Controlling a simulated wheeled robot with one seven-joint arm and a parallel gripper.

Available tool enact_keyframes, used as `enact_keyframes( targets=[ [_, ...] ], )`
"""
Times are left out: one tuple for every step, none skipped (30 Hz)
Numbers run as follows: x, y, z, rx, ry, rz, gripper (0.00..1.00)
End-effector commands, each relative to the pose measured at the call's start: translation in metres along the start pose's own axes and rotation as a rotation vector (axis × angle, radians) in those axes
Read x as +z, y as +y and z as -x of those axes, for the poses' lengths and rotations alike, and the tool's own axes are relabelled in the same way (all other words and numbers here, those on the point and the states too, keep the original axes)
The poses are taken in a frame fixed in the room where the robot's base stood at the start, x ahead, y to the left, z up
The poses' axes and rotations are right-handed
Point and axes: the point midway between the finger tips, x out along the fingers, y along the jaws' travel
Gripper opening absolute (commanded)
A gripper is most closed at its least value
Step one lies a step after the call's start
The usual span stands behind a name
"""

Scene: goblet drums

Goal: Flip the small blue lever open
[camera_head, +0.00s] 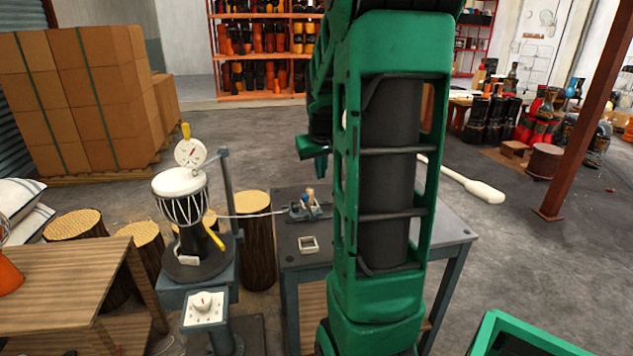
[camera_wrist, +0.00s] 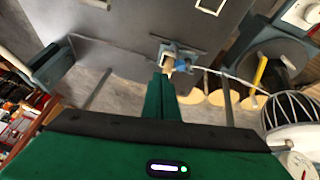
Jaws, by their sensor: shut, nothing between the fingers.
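A small clamp-like device (camera_head: 304,209) sits on the dark grey table, with a wire or rod running left from it towards the drum stand. In the wrist view its small blue lever (camera_wrist: 184,64) shows beside a tan, wooden-looking part, just beyond my fingertips. Whether the lever is open or closed is too small to tell. My green gripper (camera_wrist: 159,78) is shut and empty, its fingers pointing at the device. In the head view my gripper (camera_head: 318,168) hangs above the back of the table, partly hidden by my arm.
The table (camera_head: 305,268) also holds a small pale square frame (camera_head: 308,244). Left of it, a white-topped goblet drum (camera_head: 182,202) stands by an upright post with a dial and a yellow-handled tool. Log stumps (camera_head: 257,225) stand behind. The table top is otherwise largely clear.

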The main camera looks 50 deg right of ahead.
Motion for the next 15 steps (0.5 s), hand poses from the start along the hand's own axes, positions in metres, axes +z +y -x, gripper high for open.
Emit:
enact_keyframes(
  targets=[
    [-0.001, 0.000, 0.007, 0.000, 0.002, 0.000, 0.00],
    [-0.001, 0.000, 0.011, 0.001, 0.002, 0.000, 0.00],
    [-0.001, 0.000, 0.014, 0.001, 0.002, 0.000, 0.00],
    [-0.001, -0.001, 0.016, 0.001, 0.001, 0.000, 0.00],
    [0.000, -0.001, 0.018, 0.001, 0.000, 0.000, 0.00],
    [0.000, -0.001, 0.020, 0.001, -0.001, 0.000, 0.00],
    [0.000, -0.001, 0.021, 0.001, -0.001, 0.000, 0.00],
    [0.000, -0.001, 0.022, 0.001, -0.001, 0.000, 0.00],
    [0.000, -0.001, 0.022, 0.001, -0.001, -0.001, 0.00],
    [0.000, -0.001, 0.022, 0.001, -0.001, -0.001, 0.00],
    [0.000, -0.001, 0.023, 0.001, -0.001, -0.001, 0.00],
    [0.000, -0.001, 0.023, 0.001, -0.001, -0.001, 0.00],
    [0.000, -0.001, 0.022, 0.001, -0.001, -0.001, 0.00],
    [0.000, -0.001, 0.022, 0.001, -0.001, -0.001, 0.00],
    [0.000, -0.001, 0.022, 0.001, -0.001, -0.001, 0.00]
  ],
)
